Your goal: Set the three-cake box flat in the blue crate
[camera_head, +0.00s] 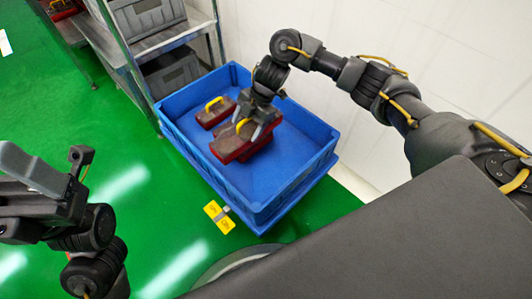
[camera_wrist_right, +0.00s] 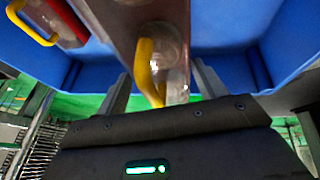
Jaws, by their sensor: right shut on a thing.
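The three-cake box (camera_head: 232,148) is dark red with a brown top and a yellow handle. My right gripper (camera_head: 252,127) is shut on this handle, which shows between its fingers in the right wrist view (camera_wrist_right: 150,72). The box is inside the walls of the blue crate (camera_head: 285,205), near its middle, and looks slightly tilted. I cannot tell whether it touches the crate floor.
A second red box (camera_head: 214,112) with a yellow handle lies in the crate, just behind and left of the held one. A metal rack (camera_head: 122,50) with grey crates (camera_head: 170,72) stands behind. The crate's front and right floor is bare. A yellow marker (camera_head: 218,216) lies outside.

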